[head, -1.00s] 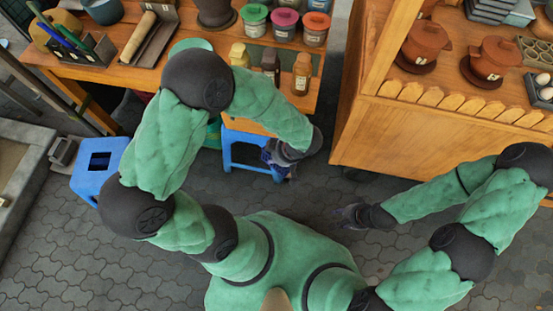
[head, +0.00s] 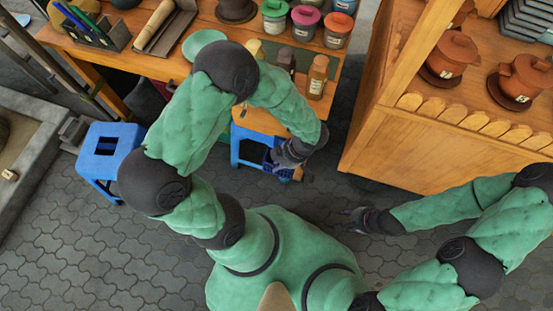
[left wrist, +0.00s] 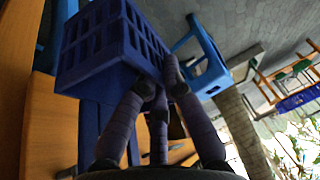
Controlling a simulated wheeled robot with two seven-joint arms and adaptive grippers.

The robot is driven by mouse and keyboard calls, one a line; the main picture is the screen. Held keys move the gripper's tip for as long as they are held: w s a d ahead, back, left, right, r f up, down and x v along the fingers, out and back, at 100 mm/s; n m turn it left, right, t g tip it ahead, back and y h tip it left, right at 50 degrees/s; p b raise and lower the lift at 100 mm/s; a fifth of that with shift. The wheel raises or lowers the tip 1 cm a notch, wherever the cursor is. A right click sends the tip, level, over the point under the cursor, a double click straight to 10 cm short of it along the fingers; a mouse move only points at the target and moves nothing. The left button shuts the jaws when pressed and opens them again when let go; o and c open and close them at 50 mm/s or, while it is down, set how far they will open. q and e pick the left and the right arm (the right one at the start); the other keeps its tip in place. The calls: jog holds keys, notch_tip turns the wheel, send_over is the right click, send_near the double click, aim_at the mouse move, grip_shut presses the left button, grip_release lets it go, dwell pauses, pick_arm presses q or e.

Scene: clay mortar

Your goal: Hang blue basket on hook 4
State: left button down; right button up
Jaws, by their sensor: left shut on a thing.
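The dark blue basket (left wrist: 105,45) has slotted walls and fills the upper left of the left wrist view. My left gripper (left wrist: 158,88) has its purple fingers shut on the basket's near edge. In the head view, the left gripper (head: 290,155) is low beside a table's right end, with a small part of the basket (head: 270,163) showing beside it. My right gripper (head: 347,221) is empty over the paving, its fingers seeming apart. No numbered hook can be made out in either view.
A wooden table (head: 268,120) with jars, bottles and tools stands ahead. A blue stool (head: 105,140) is at left, and another (head: 237,150) is partly under the table. A wooden cabinet (head: 400,145) with clay pots stands at right. Paving between the table and cabinet is clear.

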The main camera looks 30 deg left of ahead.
pick_arm(q)
jog(key=shift+w+a+f, duration=0.1)
jog(key=shift+w+a, duration=0.15)
jog(key=shift+w, duration=0.75)
jog(key=shift+w+a+f, duration=0.1)
jog(key=shift+w+a, duration=0.1)
jog(key=shift+w, duration=0.75)
jog(key=shift+w+a+f, duration=0.1)
jog(key=shift+w+a, duration=0.15)
jog(key=shift+w, duration=0.75)
jog(key=shift+w+a+f+b, duration=0.15)
jog(key=shift+w+f+b, duration=0.35)
jog(key=shift+b, duration=0.45)
jog(key=shift+w+r, duration=0.1)
jog(key=shift+r, duration=0.05)
jog(key=c, duration=1.3)
grip_release()
jog(key=v, duration=1.2)
